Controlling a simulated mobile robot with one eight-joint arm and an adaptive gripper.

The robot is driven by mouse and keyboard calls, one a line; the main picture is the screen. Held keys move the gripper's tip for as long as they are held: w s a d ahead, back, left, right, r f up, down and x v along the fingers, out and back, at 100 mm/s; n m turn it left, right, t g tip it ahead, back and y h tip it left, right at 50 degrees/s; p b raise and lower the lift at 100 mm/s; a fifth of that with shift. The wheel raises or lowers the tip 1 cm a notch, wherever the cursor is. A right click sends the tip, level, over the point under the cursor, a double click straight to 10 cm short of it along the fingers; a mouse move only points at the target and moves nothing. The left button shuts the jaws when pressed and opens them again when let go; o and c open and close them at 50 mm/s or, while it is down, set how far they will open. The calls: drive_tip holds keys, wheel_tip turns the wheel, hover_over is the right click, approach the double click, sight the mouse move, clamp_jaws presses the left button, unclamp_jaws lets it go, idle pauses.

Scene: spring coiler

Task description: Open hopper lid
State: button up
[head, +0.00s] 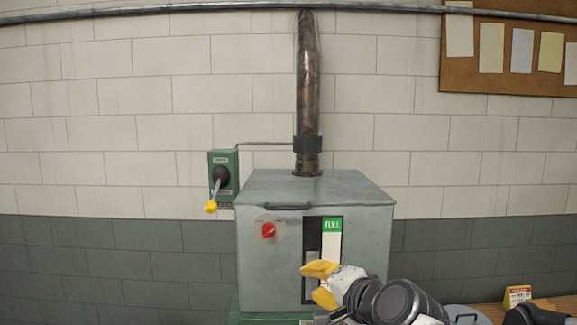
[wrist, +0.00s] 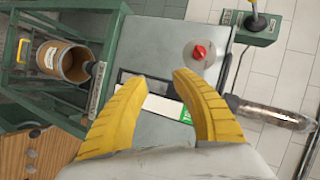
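The hopper is a grey metal box (head: 268,280) in the middle of the head view. Its flat lid (head: 340,187) lies closed on top, and a dark bar handle (head: 287,206) runs along the lid's front edge. My gripper (head: 310,284) has yellow fingers, parted and empty, in front of the lower front face, below the handle. In the wrist view my gripper (wrist: 153,82) is open before the front face with the level gauge (wrist: 162,108) and its green label. It touches neither lid nor handle.
A red knob (head: 268,230) sits left of the gauge slot. A metal pipe (head: 307,90) rises behind the lid. A green lever box (head: 223,178) is on the wall. The wrist view shows a brown drum (wrist: 62,60) in a green frame. Air above the lid's front is free.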

sight(289, 208)
drive_tip(key=w+a+r+m+t+p, duration=0.15)
drive_tip(key=w+r+m+p, duration=0.45)
drive_tip(key=r, duration=0.6)
drive_tip(key=shift+n+t, duration=0.25)
drive_tip(key=shift+n, duration=0.35)
drive_tip(key=p+x, duration=0.1)
drive_tip(key=x, duration=0.4)
drive_tip(key=p+x, duration=0.1)
drive_tip(key=x, duration=0.5)
drive_tip(key=shift+w+d+r, duration=0.15)
drive_tip(key=shift+w+d, duration=0.05)
drive_tip(key=shift+w, duration=0.05)
drive_tip(key=shift+s, duration=0.1)
clamp_jaws()
